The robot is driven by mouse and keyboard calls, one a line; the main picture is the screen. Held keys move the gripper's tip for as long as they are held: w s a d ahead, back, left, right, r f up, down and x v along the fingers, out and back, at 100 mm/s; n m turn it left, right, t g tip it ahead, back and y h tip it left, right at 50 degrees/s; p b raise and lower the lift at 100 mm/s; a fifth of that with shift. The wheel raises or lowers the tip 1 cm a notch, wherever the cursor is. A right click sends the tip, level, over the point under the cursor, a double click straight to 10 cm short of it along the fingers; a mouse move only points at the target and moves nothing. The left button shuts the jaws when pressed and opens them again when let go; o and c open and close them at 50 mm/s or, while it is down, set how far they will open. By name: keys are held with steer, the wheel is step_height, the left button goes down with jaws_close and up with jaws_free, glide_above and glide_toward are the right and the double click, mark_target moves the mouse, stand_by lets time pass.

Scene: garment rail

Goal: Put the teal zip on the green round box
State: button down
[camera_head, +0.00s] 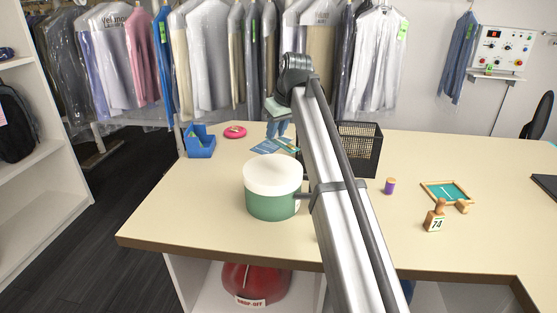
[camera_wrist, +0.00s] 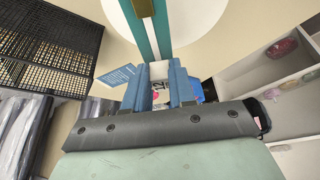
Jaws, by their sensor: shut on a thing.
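The green round box (camera_head: 272,204) stands upright on the counter with a white lid (camera_head: 272,175). The lid also shows at the top of the wrist view (camera_wrist: 195,18). My gripper (camera_head: 280,136) is behind the box in the head view, fingers pointing down. In the wrist view its blue fingers (camera_wrist: 158,75) are close together on a white end piece of the teal zip (camera_wrist: 162,35). The zip runs away from the fingertips and overlaps the lid in that view; a brass-coloured pull shows on it. Whether it touches the lid cannot be told. I cannot make out the zip in the head view.
A black mesh basket (camera_head: 360,150) stands right of my gripper, behind my arm. A blue card (camera_head: 265,146), blue bin (camera_head: 200,141) and pink ring (camera_head: 235,132) lie to the left. A purple spool (camera_head: 390,186), teal-filled frame (camera_head: 447,191) and number 74 stand (camera_head: 434,221) are right.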

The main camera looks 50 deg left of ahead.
mark_target(287, 145)
steer(key=shift+f, duration=4.15)
steer(key=shift+f, duration=0.15)
steer(key=c, duration=0.9)
jaws_free()
steer(key=shift+c, duration=0.2)
steer(key=v, duration=1.2)
